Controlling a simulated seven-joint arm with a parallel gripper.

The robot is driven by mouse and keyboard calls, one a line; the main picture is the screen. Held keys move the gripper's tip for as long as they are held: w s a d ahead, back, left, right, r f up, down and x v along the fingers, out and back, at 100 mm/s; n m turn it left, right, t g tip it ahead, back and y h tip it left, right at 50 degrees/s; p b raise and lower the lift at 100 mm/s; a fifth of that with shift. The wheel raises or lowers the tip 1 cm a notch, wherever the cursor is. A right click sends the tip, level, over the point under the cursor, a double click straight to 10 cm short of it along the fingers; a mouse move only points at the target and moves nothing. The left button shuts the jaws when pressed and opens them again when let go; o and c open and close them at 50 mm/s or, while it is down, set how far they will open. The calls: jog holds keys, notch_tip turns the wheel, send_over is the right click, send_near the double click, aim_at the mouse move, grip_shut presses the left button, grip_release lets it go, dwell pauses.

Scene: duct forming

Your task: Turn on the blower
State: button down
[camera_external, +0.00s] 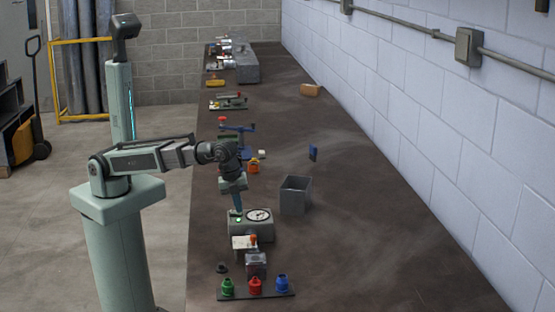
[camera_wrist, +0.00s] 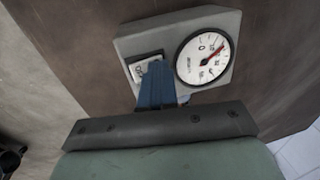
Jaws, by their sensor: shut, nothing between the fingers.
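The blower's control box, as I take it, is a grey box (camera_external: 262,230) with a round white dial on the table in front of my arm. It also shows in the wrist view (camera_wrist: 130,45). The dial (camera_wrist: 195,72) has a red needle pointing to the upper right. A small light switch plate (camera_wrist: 139,72) sits left of the dial. My gripper (camera_external: 238,214) is shut and empty, pointing down at the plate. Its blue fingers (camera_wrist: 156,72) cover part of the plate in the wrist view. I cannot tell whether they touch it or how the switch is set.
An open grey bin (camera_external: 295,195) stands to the right of the box. Nearer the camera are a small grey block (camera_external: 256,264) and a rack with green, red and blue pieces (camera_external: 255,290). Several fixtures line the table's left edge farther back. The table's right side is mostly clear.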

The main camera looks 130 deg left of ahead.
aim_at(231, 211)
jog(key=shift+s, duration=0.1)
jog(key=shift+s+d+r, duration=0.1)
jog(key=shift+s+d, duration=0.4)
jog(key=shift+d, duration=0.1)
jog(key=shift+r, duration=0.1)
notch_tip(231, 211, up, 14)
jog(key=s+d, duration=0.1)
jog(key=shift+s+d+f, duration=0.2)
jog(key=shift+s+d, duration=0.15)
dwell(0.5)
jog(key=shift+w+a, duration=0.5)
jog(key=shift+a, duration=0.1)
